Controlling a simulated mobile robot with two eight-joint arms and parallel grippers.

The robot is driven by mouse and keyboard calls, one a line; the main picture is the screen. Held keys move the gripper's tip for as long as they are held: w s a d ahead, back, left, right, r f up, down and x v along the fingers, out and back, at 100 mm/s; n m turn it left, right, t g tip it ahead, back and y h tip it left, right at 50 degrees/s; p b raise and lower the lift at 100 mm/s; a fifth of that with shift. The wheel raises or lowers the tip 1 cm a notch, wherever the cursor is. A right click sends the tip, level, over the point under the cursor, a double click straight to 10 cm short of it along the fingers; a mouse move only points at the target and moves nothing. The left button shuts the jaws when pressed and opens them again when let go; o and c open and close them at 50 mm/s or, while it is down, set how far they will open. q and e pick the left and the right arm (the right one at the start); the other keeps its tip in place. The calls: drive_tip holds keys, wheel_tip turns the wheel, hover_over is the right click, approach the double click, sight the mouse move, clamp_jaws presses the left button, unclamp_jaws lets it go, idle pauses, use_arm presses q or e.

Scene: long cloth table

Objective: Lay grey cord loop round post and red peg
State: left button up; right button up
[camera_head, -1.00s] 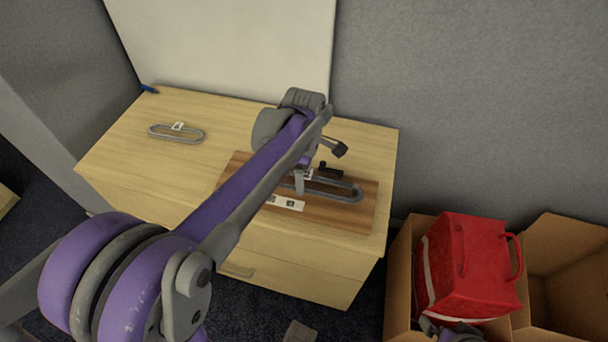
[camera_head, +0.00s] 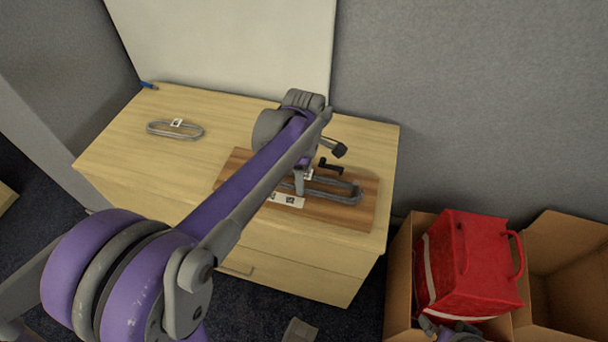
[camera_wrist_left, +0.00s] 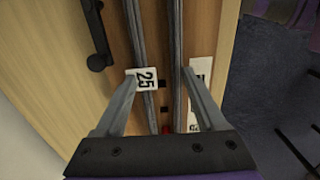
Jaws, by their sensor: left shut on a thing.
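My left gripper (camera_wrist_left: 160,80) is shut on the grey cord loop (camera_wrist_left: 178,40), its fingers on the outer sides of the two long strands. A white tag marked 25 (camera_wrist_left: 144,78) is by the left finger. In the head view the loop (camera_head: 345,197) lies over or just above the brown board (camera_head: 330,213); whether it touches cannot be told. The red peg (camera_wrist_left: 166,129) shows as a small red spot between the strands, near the gripper's base. I cannot make out the post with certainty.
A black crank-shaped piece (camera_head: 331,166) stands on the board behind the loop. A white label (camera_head: 287,200) lies at the board's front. A second tagged loop (camera_head: 175,131) lies on the pale table (camera_head: 120,150) at left. Cardboard boxes (camera_head: 400,290) and a red bag (camera_head: 465,265) stand right.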

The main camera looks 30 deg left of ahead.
use_arm(q)
drive_tip(key=o, duration=1.3)
wheel_tip(320, 180, up, 11)
drive_tip(key=p, duration=0.2)
drive_tip(key=s+d+f+m+t+p, duration=0.1)
drive_tip(key=s+d+m+p, duration=0.1)
drive_tip(key=s+m, duration=0.3)
drive_tip(key=s+d+f+m+t+p, duration=0.1)
drive_tip(key=s+d+m+t+p, duration=0.1)
drive_tip(key=s+m, duration=0.3)
drive_tip(key=s+d+f+m+t+p, duration=0.1)
drive_tip(key=s+m+p, duration=0.3)
drive_tip(key=m, duration=0.6)
drive_tip(key=shift+s+d+f+m+t, duration=0.15)
drive_tip(key=shift+s+d+m+t, duration=0.15)
drive_tip(key=shift+s+d+t, duration=0.55)
